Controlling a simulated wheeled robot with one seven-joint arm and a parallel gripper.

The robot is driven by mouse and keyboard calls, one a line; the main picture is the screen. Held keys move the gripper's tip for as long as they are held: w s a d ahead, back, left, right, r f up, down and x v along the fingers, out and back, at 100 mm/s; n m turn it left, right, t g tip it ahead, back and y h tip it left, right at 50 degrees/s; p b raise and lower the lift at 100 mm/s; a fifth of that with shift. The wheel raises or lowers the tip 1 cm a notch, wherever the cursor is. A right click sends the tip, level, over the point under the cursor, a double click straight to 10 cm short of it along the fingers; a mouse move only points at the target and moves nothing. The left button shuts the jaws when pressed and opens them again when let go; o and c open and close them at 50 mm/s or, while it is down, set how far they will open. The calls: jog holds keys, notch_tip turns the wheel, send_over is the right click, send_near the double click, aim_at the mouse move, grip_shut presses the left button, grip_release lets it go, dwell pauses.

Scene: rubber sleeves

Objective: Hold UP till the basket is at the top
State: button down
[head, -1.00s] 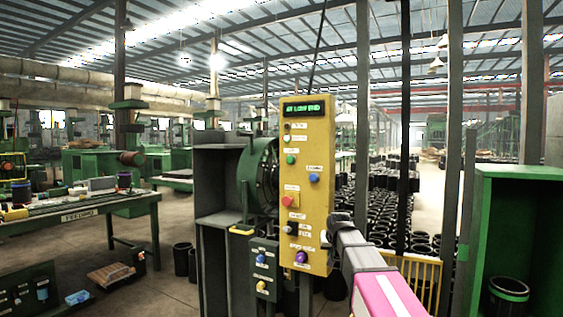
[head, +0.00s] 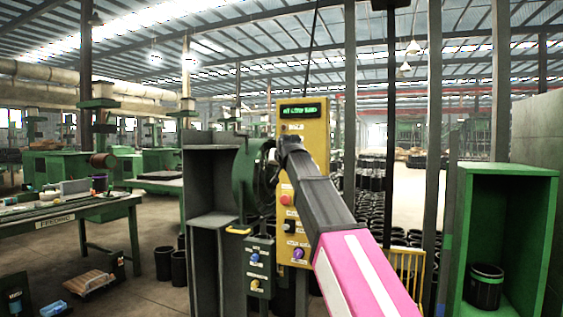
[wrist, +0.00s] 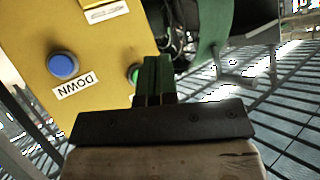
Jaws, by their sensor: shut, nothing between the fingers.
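A yellow control panel (head: 313,132) hangs in the middle of the head view, with a lit green-text display (head: 304,111) that seems to read "AT LOW END". In the wrist view a blue button (wrist: 63,66) sits above a "DOWN" label (wrist: 76,87). A green button (wrist: 133,72) shows beside my gripper (wrist: 155,62), partly covered by the fingers; its label is hidden. My gripper also shows in the head view (head: 288,143), in front of the panel's upper half. It is shut and empty. I cannot tell whether it touches the green button. I cannot make out the basket.
A smaller dark green box (head: 260,267) with buttons hangs below left of the panel. A grey cabinet (head: 210,190) stands at left, and a green open cabinet (head: 508,172) holding a black bin (head: 484,290) stands at right. A yellow railing (head: 410,275) is behind my arm.

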jog(key=shift+s+a+r, duration=0.15)
jog(key=shift+a+r, duration=0.25)
jog(key=shift+r, duration=0.35)
jog(key=w+d, duration=0.3)
jog(key=w, duration=0.5)
jog(key=shift+w, duration=0.15)
dwell(1.9)
jog(key=shift+w+d, duration=0.2)
jog(key=shift+w, duration=0.2)
